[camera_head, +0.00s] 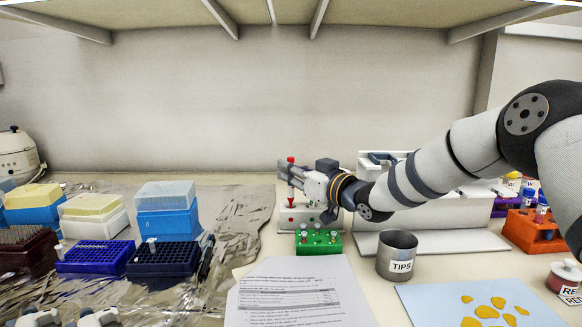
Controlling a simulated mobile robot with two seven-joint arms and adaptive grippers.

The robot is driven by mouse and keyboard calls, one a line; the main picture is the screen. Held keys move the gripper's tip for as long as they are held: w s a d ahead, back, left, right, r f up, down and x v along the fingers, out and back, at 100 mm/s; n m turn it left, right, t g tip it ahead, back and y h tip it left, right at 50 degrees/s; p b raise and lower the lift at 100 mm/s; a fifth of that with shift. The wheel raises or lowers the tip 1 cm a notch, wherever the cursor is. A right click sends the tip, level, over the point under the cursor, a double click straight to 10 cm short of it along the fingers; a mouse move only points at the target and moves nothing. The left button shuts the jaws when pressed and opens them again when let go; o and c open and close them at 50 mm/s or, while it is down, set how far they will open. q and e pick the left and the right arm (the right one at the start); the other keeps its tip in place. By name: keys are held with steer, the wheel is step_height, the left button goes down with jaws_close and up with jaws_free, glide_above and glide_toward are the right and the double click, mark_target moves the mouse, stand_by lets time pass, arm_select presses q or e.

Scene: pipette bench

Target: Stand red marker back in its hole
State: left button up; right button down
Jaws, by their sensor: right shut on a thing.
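The red marker (291,203) stands roughly upright in my right gripper (290,181), its red top above the fingers and its red lower end below them. My right gripper is shut on it. The marker's lower end is in front of or over a small white block (312,216) at the back of the bench. I cannot tell whether it touches the block or is in a hole. The hole itself cannot be made out.
A green rack (320,244) with small tubes stands just in front of the white block. A metal TIPS cup (397,256) and a white stand (440,236) are to the right. Papers (290,290) lie in front. Tip boxes (165,258) stand on foil at left.

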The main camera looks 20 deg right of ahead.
steer(key=shift+f, duration=1.25)
steer(key=c, duration=1.6)
jaws_free()
steer(key=shift+r, duration=0.1)
steer(key=shift+o, duration=0.2)
